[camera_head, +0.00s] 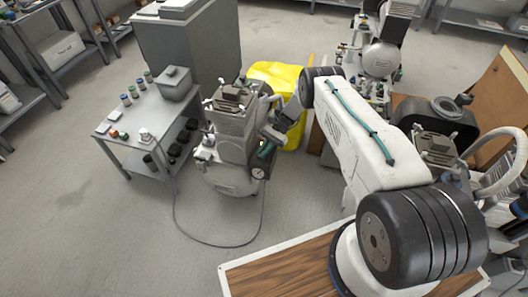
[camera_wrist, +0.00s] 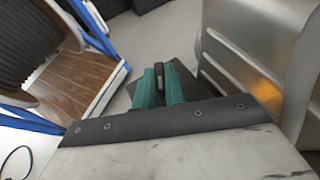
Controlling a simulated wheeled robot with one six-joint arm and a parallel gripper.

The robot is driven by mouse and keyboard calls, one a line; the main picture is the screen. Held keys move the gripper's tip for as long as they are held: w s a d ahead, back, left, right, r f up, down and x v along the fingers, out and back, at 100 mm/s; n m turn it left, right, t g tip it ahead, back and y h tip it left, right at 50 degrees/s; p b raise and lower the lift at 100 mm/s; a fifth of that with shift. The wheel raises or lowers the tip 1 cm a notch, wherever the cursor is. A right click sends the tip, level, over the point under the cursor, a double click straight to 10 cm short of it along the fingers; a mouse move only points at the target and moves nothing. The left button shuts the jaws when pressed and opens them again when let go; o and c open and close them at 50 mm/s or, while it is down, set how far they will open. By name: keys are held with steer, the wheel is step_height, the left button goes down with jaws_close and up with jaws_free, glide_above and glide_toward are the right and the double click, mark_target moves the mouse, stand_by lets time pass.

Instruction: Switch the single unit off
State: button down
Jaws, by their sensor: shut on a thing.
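The single unit (camera_head: 232,140), a pale grey compressor with a motor head on a round tank, stands on the floor in the middle of the head view. My gripper (camera_head: 266,149) is at its right side, close against it; its tips are small and partly hidden there. In the wrist view, the teal fingers of my gripper (camera_wrist: 160,86) are shut on a small dark piece (camera_wrist: 158,77) between their tips. I cannot tell for certain whether this piece is the unit's switch. A smooth grey metal body with an orange glint fills the right of that view.
A grey metal table (camera_head: 150,118) with bottles and small parts stands left of the unit. A yellow object (camera_head: 280,74) is behind it. A hose (camera_head: 205,243) loops over the floor. Other compressors (camera_head: 380,60) stand at the right. The front left floor is clear.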

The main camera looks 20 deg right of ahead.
steer(key=shift+w+a+n+g+h, duration=0.15)
steer(key=shift+n+g+h, duration=0.85)
steer(key=shift+n+g, duration=0.45)
